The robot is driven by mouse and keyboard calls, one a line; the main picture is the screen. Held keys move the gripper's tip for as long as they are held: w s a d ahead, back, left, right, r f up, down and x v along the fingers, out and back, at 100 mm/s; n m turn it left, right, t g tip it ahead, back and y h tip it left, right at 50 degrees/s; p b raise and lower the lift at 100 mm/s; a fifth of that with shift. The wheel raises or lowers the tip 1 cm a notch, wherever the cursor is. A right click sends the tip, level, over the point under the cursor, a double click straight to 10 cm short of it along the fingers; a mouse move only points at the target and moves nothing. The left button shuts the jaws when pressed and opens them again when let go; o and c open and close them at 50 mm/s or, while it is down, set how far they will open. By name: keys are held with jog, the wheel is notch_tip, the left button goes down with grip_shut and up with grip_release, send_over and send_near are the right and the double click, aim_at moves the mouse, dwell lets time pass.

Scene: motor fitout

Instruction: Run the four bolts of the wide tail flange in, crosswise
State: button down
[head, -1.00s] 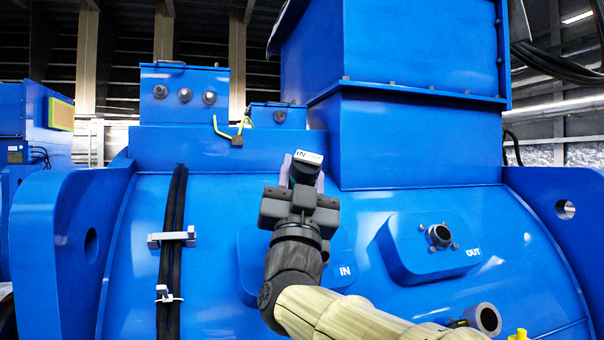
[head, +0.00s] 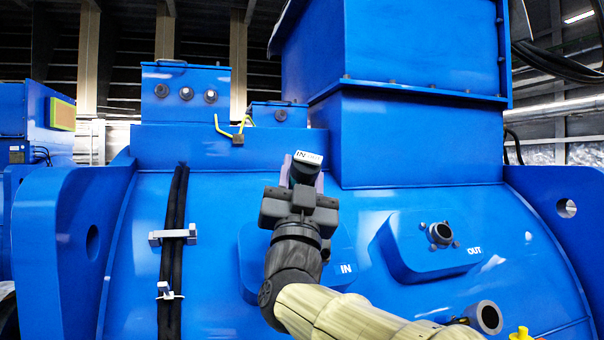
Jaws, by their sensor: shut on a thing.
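My gripper (head: 303,183) is in the middle of the head view, in front of the blue motor housing (head: 350,220). It is shut on a dark cylindrical piece (head: 303,172) with a white end label that begins "IN". The piece points up and away from me. My gripper and wrist partly cover the raised pad (head: 338,274) marked IN. At the right, the pad marked OUT (head: 410,258) carries a dark round port (head: 440,234) with several small bolts around it. I cannot tell which flange is the wide tail flange.
A grey pipe end (head: 487,317) and a yellow-topped object (head: 520,333) are at the lower right. Black cables (head: 174,240) in grey clamps run down the housing's left. A tall blue box (head: 395,140) rises behind my gripper. A yellow bent handle (head: 232,130) is at upper left.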

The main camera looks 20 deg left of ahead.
aim_at(308, 154)
jog(key=shift+y, duration=0.3)
jog(key=shift+s+d+r, duration=0.45)
jog(key=shift+s+r, duration=0.25)
jog(key=shift+r, duration=0.05)
jog(key=shift+s+d+r, duration=0.4)
jog(key=shift+s+r, duration=0.3)
